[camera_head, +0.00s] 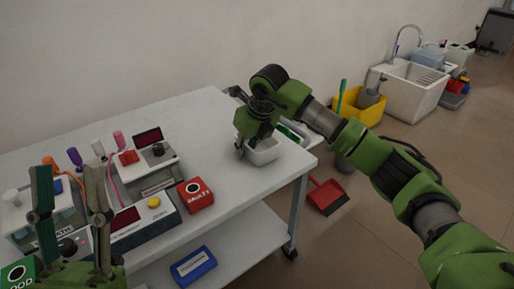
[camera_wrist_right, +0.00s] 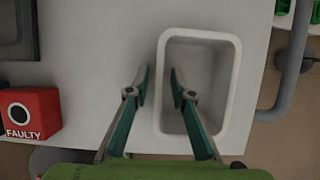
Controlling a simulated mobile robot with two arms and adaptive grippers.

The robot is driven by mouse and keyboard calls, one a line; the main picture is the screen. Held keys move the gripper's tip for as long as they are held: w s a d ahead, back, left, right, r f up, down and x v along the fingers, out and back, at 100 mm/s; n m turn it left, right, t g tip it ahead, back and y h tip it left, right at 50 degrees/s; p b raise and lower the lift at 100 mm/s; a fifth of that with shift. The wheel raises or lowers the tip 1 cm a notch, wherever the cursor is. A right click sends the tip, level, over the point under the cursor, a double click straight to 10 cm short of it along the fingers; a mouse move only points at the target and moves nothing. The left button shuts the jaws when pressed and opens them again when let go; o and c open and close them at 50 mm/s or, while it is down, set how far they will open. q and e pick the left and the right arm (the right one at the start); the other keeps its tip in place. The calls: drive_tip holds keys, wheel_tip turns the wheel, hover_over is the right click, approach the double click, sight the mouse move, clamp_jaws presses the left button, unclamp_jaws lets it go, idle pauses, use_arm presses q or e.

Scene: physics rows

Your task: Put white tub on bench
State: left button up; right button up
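The white tub (camera_head: 264,152) stands upright at the right end of the white bench (camera_head: 225,115), partly hidden by my right gripper (camera_head: 252,148). In the right wrist view the tub (camera_wrist_right: 234,100) looks empty. There my right gripper (camera_wrist_right: 159,88) is open, its fingers apart on either side of the tub's left wall: one outside, one over the inside. I cannot tell whether the fingers touch the wall. My left gripper (camera_head: 68,180) is open and empty at the lower left, in front of the bench devices.
A red box (camera_head: 195,194), which also shows in the right wrist view (camera_wrist_right: 30,112), sits near the bench's front edge. Several devices and bottles crowd the left side. A blue box (camera_head: 193,265) lies on the lower shelf. The bench's back middle is clear. A sink (camera_head: 410,90) stands beyond.

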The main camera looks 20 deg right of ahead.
idle(0.3)
clamp_jaws()
